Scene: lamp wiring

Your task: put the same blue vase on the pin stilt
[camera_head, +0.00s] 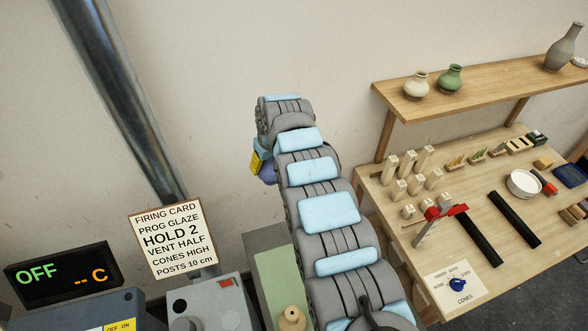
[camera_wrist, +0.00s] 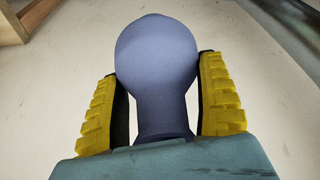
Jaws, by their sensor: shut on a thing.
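The blue vase (camera_wrist: 156,55) fills the middle of the wrist view, its round body toward the top and its narrower part toward my palm. My gripper (camera_wrist: 160,95) is shut on it, with one yellow ridged finger on each side. In the head view the vase (camera_head: 268,174) shows only as a small bluish patch behind my arm, beside a yellow finger of my gripper (camera_head: 257,163). The rest of the vase is hidden there. I cannot make out a pin stilt for certain in either view.
A wooden worktable (camera_head: 408,245) at right holds pale posts (camera_head: 407,165), a red-handled tool (camera_head: 440,212), dark bars and a white bowl (camera_head: 523,183). A shelf (camera_head: 480,87) above it holds several vases. A beige piece (camera_head: 291,318) stands at bottom centre beside my arm.

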